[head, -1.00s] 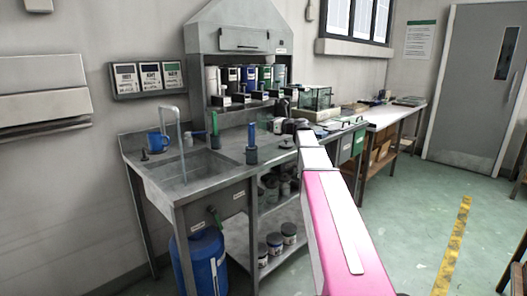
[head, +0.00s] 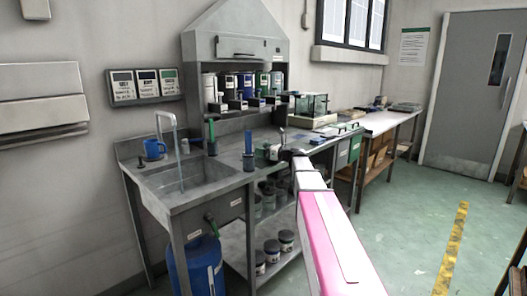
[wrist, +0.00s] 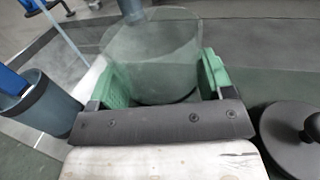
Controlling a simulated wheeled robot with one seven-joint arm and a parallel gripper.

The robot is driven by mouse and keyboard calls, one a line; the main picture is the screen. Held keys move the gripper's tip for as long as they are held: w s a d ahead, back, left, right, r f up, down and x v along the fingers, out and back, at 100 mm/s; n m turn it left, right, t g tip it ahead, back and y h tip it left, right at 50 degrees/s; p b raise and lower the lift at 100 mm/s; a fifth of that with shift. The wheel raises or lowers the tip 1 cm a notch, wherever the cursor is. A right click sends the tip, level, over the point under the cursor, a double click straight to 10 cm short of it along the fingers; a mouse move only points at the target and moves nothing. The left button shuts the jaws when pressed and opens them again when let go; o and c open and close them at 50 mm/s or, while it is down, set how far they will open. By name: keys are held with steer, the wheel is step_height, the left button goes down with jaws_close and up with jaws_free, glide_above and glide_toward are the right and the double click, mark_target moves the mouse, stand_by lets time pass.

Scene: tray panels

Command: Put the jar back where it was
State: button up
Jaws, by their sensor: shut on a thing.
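The jar (wrist: 152,45) is clear glass and shows in the wrist view between the green finger pads of my gripper (wrist: 162,80). The gripper is shut on it. In the head view my gripper (head: 287,152) is over the right part of the steel counter, and my pink and white arm hides most of what is there. I cannot make out the jar in the head view, nor tell whether its base touches the counter. A dark round lid with a knob (wrist: 297,138) is just right of the gripper in the wrist view.
A dark cup-shaped holder (wrist: 42,105) stands left of the gripper in the wrist view. The counter has a sink (head: 185,172), a blue mug (head: 154,148) and a blue-topped upright holder (head: 248,145). Canisters (head: 245,85) line the back shelf. A glass case (head: 311,105) stands further right.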

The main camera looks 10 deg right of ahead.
steer(key=o, duration=1.1)
steer(key=shift+f, duration=0.1)
steer(key=shift+s+d, duration=0.15)
steer(key=v, duration=1.1)
steer(key=shift+s+d, duration=0.2)
steer(key=shift+d, duration=0.1)
